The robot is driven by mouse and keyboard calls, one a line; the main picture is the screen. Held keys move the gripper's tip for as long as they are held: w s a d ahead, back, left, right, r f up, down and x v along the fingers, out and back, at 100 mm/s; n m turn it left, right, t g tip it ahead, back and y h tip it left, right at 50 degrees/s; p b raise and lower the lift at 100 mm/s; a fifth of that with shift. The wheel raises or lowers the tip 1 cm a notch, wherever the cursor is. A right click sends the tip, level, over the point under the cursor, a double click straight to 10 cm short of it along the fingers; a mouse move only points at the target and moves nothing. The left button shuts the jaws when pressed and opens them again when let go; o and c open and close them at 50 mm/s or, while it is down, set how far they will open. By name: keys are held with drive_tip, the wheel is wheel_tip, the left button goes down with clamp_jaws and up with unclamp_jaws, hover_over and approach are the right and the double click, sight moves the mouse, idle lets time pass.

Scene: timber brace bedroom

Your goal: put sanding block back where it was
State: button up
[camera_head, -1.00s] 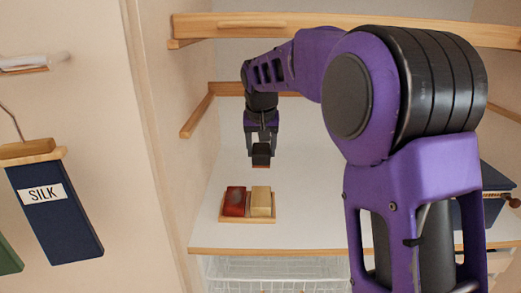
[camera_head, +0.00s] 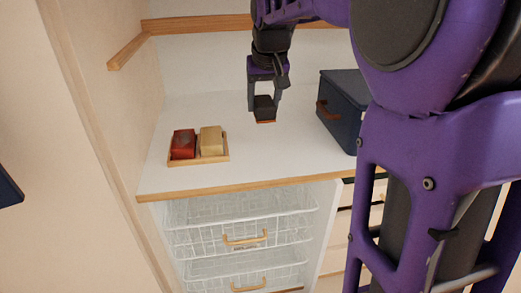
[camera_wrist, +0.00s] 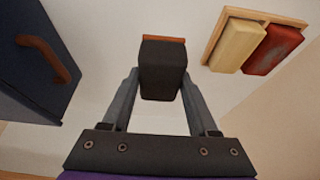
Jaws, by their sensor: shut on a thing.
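The sanding block (camera_head: 265,108) is dark with a thin orange-brown layer on its underside. My gripper (camera_head: 264,100) is shut on it, one finger on each side. The block also shows between the fingers in the wrist view (camera_wrist: 162,70). In the head view it is over the white shelf top, right of a small wooden tray. I cannot tell whether it touches the surface. The wooden tray (camera_head: 198,161) holds a red block (camera_head: 183,144) and a pale tan block (camera_head: 211,140) side by side.
A dark blue box (camera_head: 340,108) with a brown handle stands on the white top (camera_head: 245,155) to the right of my gripper. Wire baskets (camera_head: 245,215) are below the front edge. A wooden rail (camera_head: 200,25) runs along the back wall. White surface is clear between tray and box.

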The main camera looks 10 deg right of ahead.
sight(267, 109)
wheel_tip(267, 109, down, 9)
drive_tip(key=shift+f+b, duration=0.1)
drive_tip(key=shift+b, duration=0.6)
drive_tip(key=shift+f, duration=0.15)
drive_tip(key=o, duration=1.3)
drive_tip(key=shift+r, duration=0.35)
drive_tip(key=p+v, duration=0.2)
drive_tip(key=v, duration=0.9)
drive_tip(key=shift+s+r, duration=0.2)
drive_tip(key=shift+r, duration=0.15)
